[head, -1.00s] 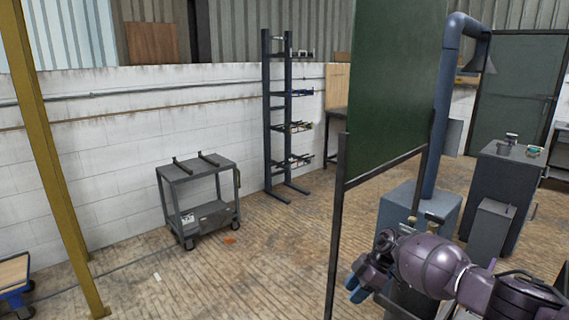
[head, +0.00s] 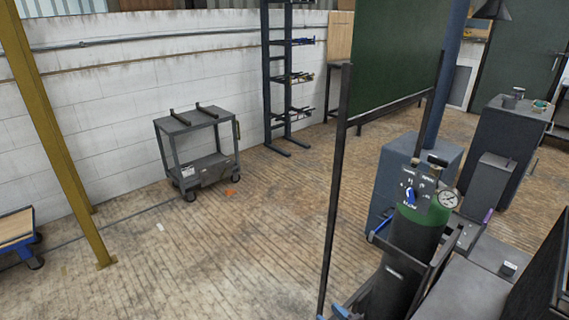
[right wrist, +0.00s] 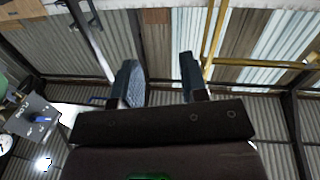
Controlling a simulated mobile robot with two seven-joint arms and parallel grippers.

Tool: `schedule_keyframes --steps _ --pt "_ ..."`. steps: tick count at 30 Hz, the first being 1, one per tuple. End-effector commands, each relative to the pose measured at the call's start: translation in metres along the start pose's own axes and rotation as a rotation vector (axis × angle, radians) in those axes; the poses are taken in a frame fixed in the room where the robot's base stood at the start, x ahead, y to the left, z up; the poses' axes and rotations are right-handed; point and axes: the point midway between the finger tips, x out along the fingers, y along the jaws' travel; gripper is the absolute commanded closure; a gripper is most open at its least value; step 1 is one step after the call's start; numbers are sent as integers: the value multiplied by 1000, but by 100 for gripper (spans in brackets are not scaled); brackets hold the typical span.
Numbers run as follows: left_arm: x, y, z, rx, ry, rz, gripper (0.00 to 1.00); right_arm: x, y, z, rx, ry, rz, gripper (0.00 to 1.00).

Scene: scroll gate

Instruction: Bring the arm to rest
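My right gripper (right wrist: 160,75) shows in the right wrist view, its two dark fingers spread apart with nothing between them. Its fingers point toward the corrugated upper wall. A green gas cylinder (head: 418,228) stands upright at the lower right of the head view, with a grey valve panel carrying a blue handle (head: 410,196) and a round gauge (head: 448,198). The panel (right wrist: 36,118) also shows at the left edge of the right wrist view, to the side of the gripper and apart from it. My left gripper is in neither view.
Grey cabinets (head: 500,130) stand at the right. A grey cart (head: 195,122), rack (head: 267,75) and yellow post (head: 50,130) are farther left.

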Motion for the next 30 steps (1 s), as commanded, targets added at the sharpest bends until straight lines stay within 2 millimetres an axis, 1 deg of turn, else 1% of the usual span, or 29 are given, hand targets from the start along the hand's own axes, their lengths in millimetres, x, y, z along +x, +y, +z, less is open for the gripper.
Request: schedule_keyframes --steps 1,5,6,8,9,11,12,15,18,21,23,30 --pt "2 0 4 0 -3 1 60 -18 2 11 27 -32 67 60" --pt "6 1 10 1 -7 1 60 -65 12 30 72 -134 226 60" --pt "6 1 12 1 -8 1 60 -81 15 36 87 -171 269 60" --pt "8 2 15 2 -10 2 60 -106 18 45 107 -231 329 60" --pt "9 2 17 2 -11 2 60 -123 20 50 120 -273 366 60" --pt "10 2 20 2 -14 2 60 -149 21 58 140 -337 414 60" --pt "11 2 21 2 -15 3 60 -166 22 62 151 -379 441 60" --pt "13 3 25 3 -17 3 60 -204 21 70 176 -472 490 60" --pt "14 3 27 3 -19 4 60 -231 19 74 193 -541 516 60" --pt "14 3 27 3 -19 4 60 -247 18 75 202 -583 528 60" --pt "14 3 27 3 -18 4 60 -252 17 75 205 -594 531 60" --pt "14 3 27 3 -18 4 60 -253 17 75 205 -597 532 60"
